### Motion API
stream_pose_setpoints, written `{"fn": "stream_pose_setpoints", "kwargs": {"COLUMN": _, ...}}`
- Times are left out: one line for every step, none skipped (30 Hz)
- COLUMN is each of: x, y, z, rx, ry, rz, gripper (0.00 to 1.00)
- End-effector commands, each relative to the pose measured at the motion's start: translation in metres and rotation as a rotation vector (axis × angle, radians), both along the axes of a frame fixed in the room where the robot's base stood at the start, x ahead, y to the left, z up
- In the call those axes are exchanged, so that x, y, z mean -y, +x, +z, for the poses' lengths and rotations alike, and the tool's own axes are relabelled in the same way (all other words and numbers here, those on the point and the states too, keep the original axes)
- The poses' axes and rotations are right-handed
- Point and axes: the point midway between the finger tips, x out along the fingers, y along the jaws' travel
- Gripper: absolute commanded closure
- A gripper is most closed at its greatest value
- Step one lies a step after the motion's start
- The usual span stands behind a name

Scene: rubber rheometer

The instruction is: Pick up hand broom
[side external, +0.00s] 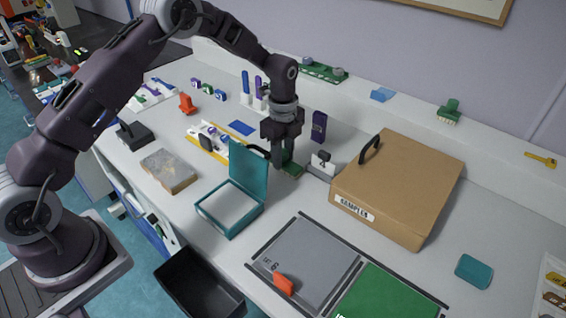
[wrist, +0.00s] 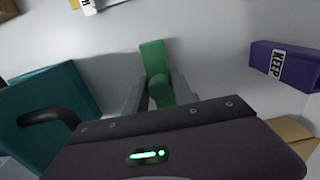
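A green hand broom (wrist: 155,60) stands out between the two fingers of my gripper (wrist: 158,95) in the wrist view. In the side external view my gripper (side external: 285,150) points down at the bench, with the broom's green lower part (side external: 292,169) at its fingertips, low at the bench surface. The fingers flank the green handle closely. I cannot tell whether they press on it, and my gripper body hides the near part of the broom.
A teal open box (side external: 230,212) stands to the left of my gripper. A cardboard box (side external: 400,185) stands to the right, and a purple block (side external: 319,126) behind. A green brush-like item (side external: 450,112) lies on the back ledge. Grey and green mats (side external: 310,262) lie in front.

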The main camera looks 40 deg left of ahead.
Motion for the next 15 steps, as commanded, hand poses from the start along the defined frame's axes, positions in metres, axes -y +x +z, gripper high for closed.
{"fn": "stream_pose_setpoints", "kwargs": {"x": 0.0, "y": 0.0, "z": 0.0, "rx": 0.0, "ry": 0.0, "rz": 0.0, "gripper": 0.87}}
{"fn": "stream_pose_setpoints", "kwargs": {"x": 0.0, "y": 0.0, "z": 0.0, "rx": 0.0, "ry": 0.0, "rz": 0.0, "gripper": 0.93}}
{"fn": "stream_pose_setpoints", "kwargs": {"x": 0.0, "y": 0.0, "z": 0.0, "rx": 0.0, "ry": 0.0, "rz": 0.0, "gripper": 1.0}}
{"fn": "stream_pose_setpoints", "kwargs": {"x": 0.0, "y": 0.0, "z": 0.0, "rx": 0.0, "ry": 0.0, "rz": 0.0, "gripper": 1.0}}
{"fn": "stream_pose_setpoints", "kwargs": {"x": 0.0, "y": 0.0, "z": 0.0, "rx": 0.0, "ry": 0.0, "rz": 0.0, "gripper": 1.0}}
{"fn": "stream_pose_setpoints", "kwargs": {"x": 0.0, "y": 0.0, "z": 0.0, "rx": 0.0, "ry": 0.0, "rz": 0.0, "gripper": 1.0}}
{"fn": "stream_pose_setpoints", "kwargs": {"x": 0.0, "y": 0.0, "z": 0.0, "rx": 0.0, "ry": 0.0, "rz": 0.0, "gripper": 1.0}}
{"fn": "stream_pose_setpoints", "kwargs": {"x": 0.0, "y": 0.0, "z": 0.001, "rx": 0.0, "ry": 0.0, "rz": 0.0, "gripper": 1.0}}
{"fn": "stream_pose_setpoints", "kwargs": {"x": 0.0, "y": 0.0, "z": 0.001, "rx": 0.0, "ry": 0.0, "rz": 0.0, "gripper": 1.0}}
{"fn": "stream_pose_setpoints", "kwargs": {"x": 0.0, "y": 0.0, "z": 0.001, "rx": 0.001, "ry": 0.0, "rz": 0.0, "gripper": 1.0}}
{"fn": "stream_pose_setpoints", "kwargs": {"x": 0.0, "y": 0.0, "z": 0.002, "rx": 0.001, "ry": 0.0, "rz": 0.0, "gripper": 1.0}}
{"fn": "stream_pose_setpoints", "kwargs": {"x": 0.0, "y": 0.0, "z": 0.005, "rx": 0.002, "ry": 0.0, "rz": 0.0, "gripper": 1.0}}
{"fn": "stream_pose_setpoints", "kwargs": {"x": 0.0, "y": 0.001, "z": 0.009, "rx": 0.002, "ry": 0.0, "rz": 0.0, "gripper": 1.0}}
{"fn": "stream_pose_setpoints", "kwargs": {"x": 0.0, "y": 0.001, "z": 0.014, "rx": 0.004, "ry": -0.001, "rz": 0.0, "gripper": 1.0}}
{"fn": "stream_pose_setpoints", "kwargs": {"x": 0.0, "y": 0.001, "z": 0.024, "rx": 0.005, "ry": -0.001, "rz": 0.0, "gripper": 1.0}}
